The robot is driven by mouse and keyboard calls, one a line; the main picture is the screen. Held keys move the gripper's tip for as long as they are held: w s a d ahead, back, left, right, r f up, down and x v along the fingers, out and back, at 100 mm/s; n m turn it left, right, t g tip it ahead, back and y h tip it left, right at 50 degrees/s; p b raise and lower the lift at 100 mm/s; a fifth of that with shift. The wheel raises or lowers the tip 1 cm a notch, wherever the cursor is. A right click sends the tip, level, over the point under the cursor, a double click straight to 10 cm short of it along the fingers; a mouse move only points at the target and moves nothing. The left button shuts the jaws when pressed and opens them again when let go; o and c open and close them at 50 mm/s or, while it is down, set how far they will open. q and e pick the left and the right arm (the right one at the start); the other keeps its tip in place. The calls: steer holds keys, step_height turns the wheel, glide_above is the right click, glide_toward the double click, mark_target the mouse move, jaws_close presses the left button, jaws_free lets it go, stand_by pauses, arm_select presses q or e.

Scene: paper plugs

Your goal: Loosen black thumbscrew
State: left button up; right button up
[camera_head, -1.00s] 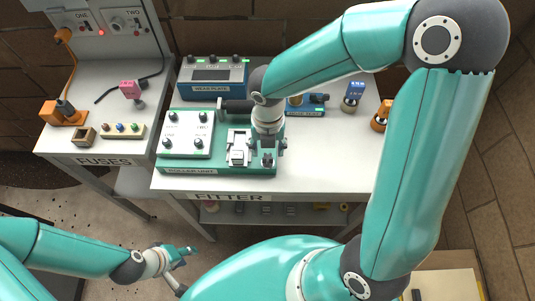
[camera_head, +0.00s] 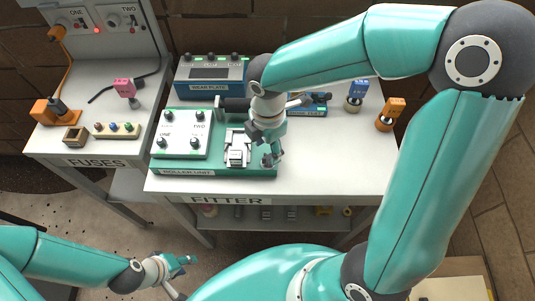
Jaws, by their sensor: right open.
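The green roller unit (camera_head: 215,171) lies on the fitter table. Its white panel (camera_head: 181,130) carries several black thumbscrews, such as one at the upper right (camera_head: 200,115) and one at the lower right (camera_head: 195,142). A metal clamp-like block (camera_head: 238,148) sits right of the panel. My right gripper (camera_head: 271,160) points down over the right end of the unit, open, right of that block. Whether a thumbscrew lies beneath its fingers is hidden. My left gripper (camera_head: 184,261) is low in front of the table, away from the unit; its finger opening is unclear.
Behind the unit stands the blue wear plate box (camera_head: 212,83). A blue device (camera_head: 311,108), a blue-topped plug (camera_head: 357,93) and an orange plug (camera_head: 391,114) stand to the right. The fuses table (camera_head: 91,151) is at left. The table's front right is clear.

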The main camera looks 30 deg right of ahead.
mark_target(268, 157)
steer(key=shift+f, duration=0.1)
steer(key=shift+f+b, duration=1.65)
steer(key=shift+f, duration=0.35)
jaws_close()
steer(key=shift+r, duration=0.1)
steer(key=shift+n+p, duration=0.45)
steer(key=shift+n, duration=0.35)
jaws_free()
